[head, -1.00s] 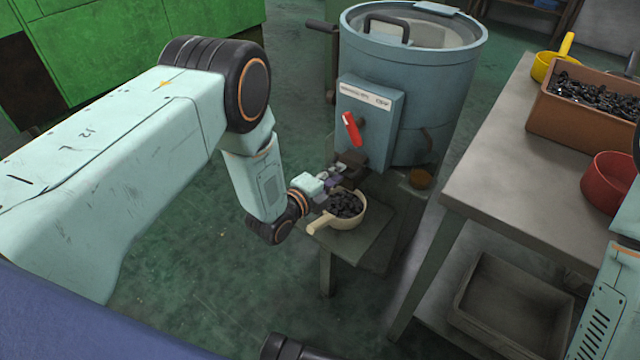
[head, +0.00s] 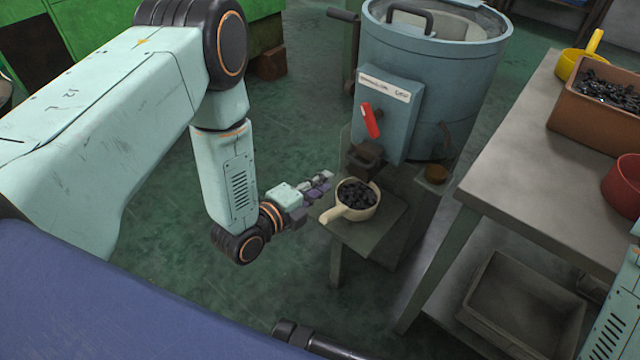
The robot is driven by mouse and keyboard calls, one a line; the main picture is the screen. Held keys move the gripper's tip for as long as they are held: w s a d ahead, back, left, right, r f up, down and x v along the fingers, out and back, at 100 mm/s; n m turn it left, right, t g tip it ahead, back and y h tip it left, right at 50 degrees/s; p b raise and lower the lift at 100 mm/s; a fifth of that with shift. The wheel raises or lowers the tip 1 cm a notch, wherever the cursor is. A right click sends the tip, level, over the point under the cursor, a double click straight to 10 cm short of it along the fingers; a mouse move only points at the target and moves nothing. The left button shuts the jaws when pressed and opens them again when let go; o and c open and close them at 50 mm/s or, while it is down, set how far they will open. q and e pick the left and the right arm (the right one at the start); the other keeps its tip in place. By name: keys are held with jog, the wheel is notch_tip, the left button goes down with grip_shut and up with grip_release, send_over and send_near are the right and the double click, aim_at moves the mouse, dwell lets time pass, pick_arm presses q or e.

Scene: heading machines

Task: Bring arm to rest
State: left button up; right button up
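My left arm comes in from the left, bent down at the elbow. Its gripper (head: 322,184) is just left of a cream scoop (head: 350,213) and appears apart from it. The fingers are small and seen edge-on, so I cannot tell whether they are open or shut; nothing shows held in them. The scoop holds dark small parts and stands on a small grey stand (head: 380,240) under the spout of a blue-grey drum machine (head: 430,75). Part of my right arm shows at the lower right edge; its gripper is out of view.
A grey table (head: 530,150) on the right bears a brown bin (head: 590,125) of dark parts, a yellow scoop (head: 572,62) and a red container (head: 625,185). An empty grey tray (head: 525,305) sits below. The red handle (head: 371,120) juts from the machine. Green floor is clear left of the stand.

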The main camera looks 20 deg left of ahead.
dwell(0.3)
pick_arm(q)
jog(key=s+a+f+n+g+y, duration=0.35)
jog(key=s+f+n+g, duration=0.55)
jog(key=s+n, duration=0.6)
jog(key=s+r+n+g+y+p, duration=0.1)
jog(key=s+n+g, duration=0.4)
jog(key=s, duration=1.3)
jog(key=shift+s+a+r+n+g+y+p, duration=0.3)
jog(key=shift+a+r+n+y+p, duration=0.15)
jog(key=shift+n+p, duration=0.7)
jog(key=shift+f, duration=0.1)
